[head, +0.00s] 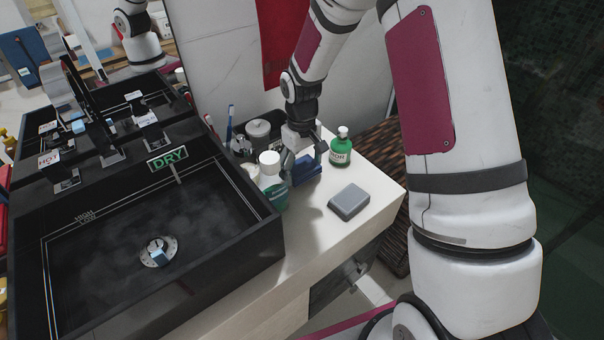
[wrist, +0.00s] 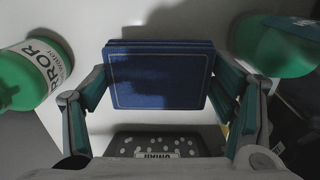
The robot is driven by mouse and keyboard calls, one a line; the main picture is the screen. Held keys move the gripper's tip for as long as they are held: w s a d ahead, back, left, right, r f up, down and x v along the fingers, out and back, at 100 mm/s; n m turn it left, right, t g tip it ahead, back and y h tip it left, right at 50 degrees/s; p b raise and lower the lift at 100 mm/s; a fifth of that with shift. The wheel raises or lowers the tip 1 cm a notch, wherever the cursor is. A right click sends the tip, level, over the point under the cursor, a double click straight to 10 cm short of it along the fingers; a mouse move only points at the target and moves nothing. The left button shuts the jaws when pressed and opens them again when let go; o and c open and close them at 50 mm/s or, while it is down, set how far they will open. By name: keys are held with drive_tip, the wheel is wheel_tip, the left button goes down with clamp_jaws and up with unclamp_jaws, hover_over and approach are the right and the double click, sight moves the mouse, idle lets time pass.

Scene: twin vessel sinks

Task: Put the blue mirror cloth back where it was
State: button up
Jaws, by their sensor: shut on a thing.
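The blue mirror cloth (head: 307,172) is a folded, flat blue block with a thin pale border line. It is at the counter, between the green-and-white containers on the left and a green bottle (head: 341,148) on the right. My gripper (head: 303,160) reaches down from above and is shut on it. In the wrist view the cloth (wrist: 160,78) sits between the two fingers (wrist: 162,92), one at each side edge. Whether it rests on the counter or hangs just above it, I cannot tell.
A grey block (head: 349,200) lies on the pale counter (head: 310,240) in front. A white-topped green container (head: 273,190) stands close left of the cloth. A dark dotted tray (wrist: 160,142) shows in the wrist view.

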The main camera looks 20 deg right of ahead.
sight(302, 167)
drive_tip(key=shift+f, duration=1.5)
drive_tip(key=o, duration=1.2)
